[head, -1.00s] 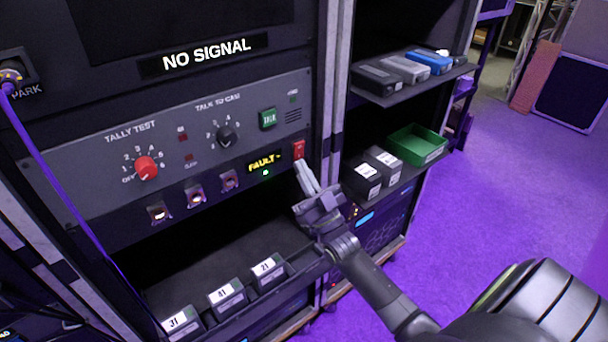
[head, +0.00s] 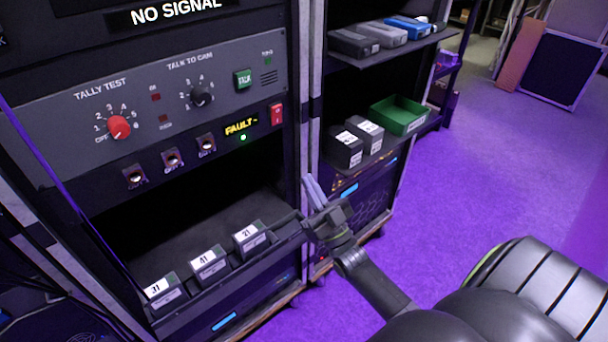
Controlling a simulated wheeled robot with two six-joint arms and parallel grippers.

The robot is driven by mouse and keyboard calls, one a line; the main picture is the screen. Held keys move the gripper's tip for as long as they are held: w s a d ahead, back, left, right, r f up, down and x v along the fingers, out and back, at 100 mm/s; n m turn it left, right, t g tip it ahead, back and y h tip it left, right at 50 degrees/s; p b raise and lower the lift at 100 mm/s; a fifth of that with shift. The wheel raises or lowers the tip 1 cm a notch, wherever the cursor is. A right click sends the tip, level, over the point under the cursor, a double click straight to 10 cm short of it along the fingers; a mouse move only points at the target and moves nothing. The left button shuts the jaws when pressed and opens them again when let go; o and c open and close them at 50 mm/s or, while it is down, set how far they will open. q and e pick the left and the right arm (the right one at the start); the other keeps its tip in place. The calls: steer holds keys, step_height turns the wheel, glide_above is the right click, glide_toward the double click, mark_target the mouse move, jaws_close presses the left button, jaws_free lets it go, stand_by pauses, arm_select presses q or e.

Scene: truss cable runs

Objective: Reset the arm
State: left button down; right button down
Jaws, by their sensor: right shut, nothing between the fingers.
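My right gripper (head: 313,188) is shut and empty. It hangs in front of the rack's right post, below and right of the red rocker switch (head: 277,114) and clear of it. The control panel (head: 60,137) has a red tally test knob (head: 119,127), a black talk to cam knob (head: 201,97) and a green talk button (head: 243,79). Its small display (head: 240,126) reads FAULT, with a green light under it. My left gripper is out of view.
Numbered boxes 31 (head: 165,291), 41 (head: 209,264) and 21 (head: 250,239) sit on the lower shelf. A green bin (head: 399,115) and dark boxes stand on the right shelves. A purple cable (head: 62,185) hangs at left. The purple floor at right is open.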

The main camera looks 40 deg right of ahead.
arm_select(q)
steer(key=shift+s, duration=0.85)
